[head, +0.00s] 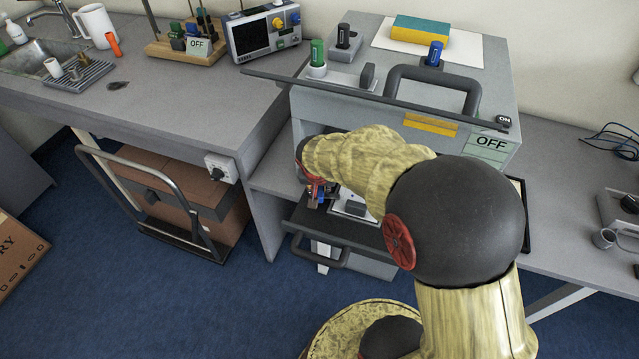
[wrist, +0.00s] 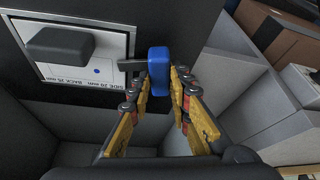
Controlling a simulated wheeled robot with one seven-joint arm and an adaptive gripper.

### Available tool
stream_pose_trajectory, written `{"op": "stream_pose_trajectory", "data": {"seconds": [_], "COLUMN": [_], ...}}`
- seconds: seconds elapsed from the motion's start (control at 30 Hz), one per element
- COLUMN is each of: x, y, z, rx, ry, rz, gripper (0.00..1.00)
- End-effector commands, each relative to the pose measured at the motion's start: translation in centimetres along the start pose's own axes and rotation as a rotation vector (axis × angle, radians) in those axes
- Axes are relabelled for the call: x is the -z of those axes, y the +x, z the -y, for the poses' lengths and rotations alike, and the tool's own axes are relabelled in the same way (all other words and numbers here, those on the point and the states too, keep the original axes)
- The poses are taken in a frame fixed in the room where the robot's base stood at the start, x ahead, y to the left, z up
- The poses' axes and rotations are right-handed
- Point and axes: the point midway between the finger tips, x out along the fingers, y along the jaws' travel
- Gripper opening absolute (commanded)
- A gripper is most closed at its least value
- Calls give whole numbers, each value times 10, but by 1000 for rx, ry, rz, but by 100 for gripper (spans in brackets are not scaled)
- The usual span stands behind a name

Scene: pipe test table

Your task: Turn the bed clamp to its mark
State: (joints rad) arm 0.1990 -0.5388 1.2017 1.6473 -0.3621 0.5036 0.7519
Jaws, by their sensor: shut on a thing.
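The bed clamp shows in the wrist view as a blue grip (wrist: 158,60) with a short dark arm (wrist: 130,66) pointing left over the edge of a white plate. My gripper (wrist: 162,88) has its two yellow fingers on either side of the blue grip, shut on it. A blue dot (wrist: 97,71) is on the white plate (wrist: 70,72), left of the dark arm's tip and apart from it. In the head view my gripper (head: 318,192) is low at the open front of the grey machine, and my arm hides much of the clamp.
A dark block (wrist: 60,43) stands on the plate. The grey machine (head: 300,107) has a raised handle (head: 432,72) and a long dark bar (head: 370,96) across its front. The dark pull-out bed (head: 345,232) has a front handle (head: 318,252). Blue floor (head: 190,300) is clear at lower left.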

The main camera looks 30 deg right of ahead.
Motion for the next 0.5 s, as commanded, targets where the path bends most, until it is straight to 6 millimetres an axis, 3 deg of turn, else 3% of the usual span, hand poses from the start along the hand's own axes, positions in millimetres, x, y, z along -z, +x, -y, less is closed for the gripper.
{"op": "stream_pose_trajectory", "data": {"seconds": [0.5], "x": [2], "y": [-1], "z": [-3], "rx": [130], "ry": [-308], "rz": [-1], "gripper": [0]}}
